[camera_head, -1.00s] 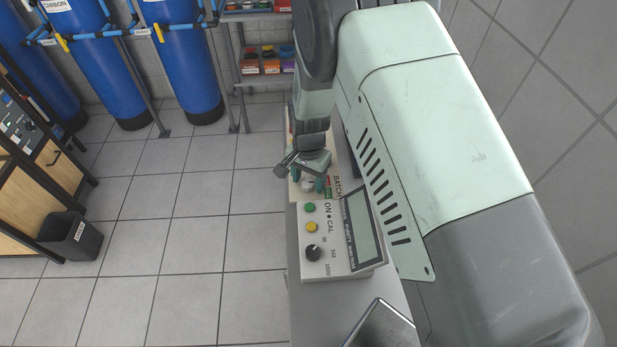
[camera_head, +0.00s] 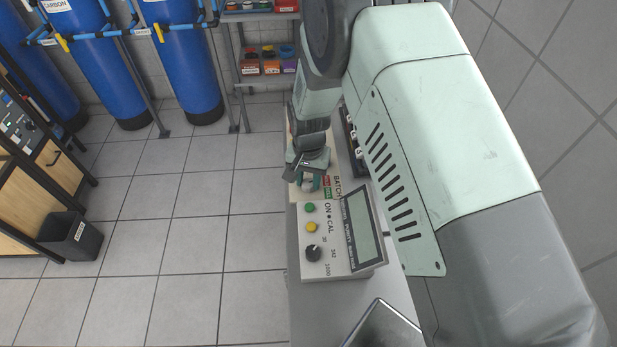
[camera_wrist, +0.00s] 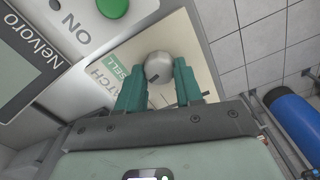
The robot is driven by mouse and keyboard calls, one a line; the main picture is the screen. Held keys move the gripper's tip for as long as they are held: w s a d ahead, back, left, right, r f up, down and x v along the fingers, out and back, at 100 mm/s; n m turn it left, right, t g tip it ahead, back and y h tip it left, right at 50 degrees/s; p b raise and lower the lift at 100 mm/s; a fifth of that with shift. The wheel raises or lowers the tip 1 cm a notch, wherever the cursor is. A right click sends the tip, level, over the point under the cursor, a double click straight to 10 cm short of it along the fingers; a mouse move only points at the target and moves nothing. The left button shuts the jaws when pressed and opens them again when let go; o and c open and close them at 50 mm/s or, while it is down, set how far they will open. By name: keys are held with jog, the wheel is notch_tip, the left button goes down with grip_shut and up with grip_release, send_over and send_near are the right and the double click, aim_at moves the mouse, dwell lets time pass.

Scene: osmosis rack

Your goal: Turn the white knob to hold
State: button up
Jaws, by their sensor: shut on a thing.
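In the head view the knob (camera_head: 308,184) shows just below my gripper (camera_head: 311,181). In the wrist view the green fingers of my gripper (camera_wrist: 158,84) are closed on the knob from both sides. The fingers hide part of the panel and its labels, so I cannot read a hold mark.
A meter box with a green button (camera_head: 309,208), a yellow button (camera_head: 312,227), a black knob (camera_head: 313,253) and a tilted screen (camera_head: 362,228) stands close in front. A metal tray (camera_head: 384,327) lies nearer. Blue tanks (camera_head: 184,60) and a shelf (camera_head: 262,80) stand behind.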

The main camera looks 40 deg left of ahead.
aim_at(308, 182)
jog(key=n, duration=0.5)
jog(key=shift+s+n, duration=0.1)
jog(key=shift+n, duration=0.2)
dwell(0.4)
jog(key=o, duration=1)
jog(key=shift+o, duration=0.2)
jog(key=shift+r, duration=0.1)
notch_tip(308, 182, up, 11)
jog(key=shift+f, duration=0.2)
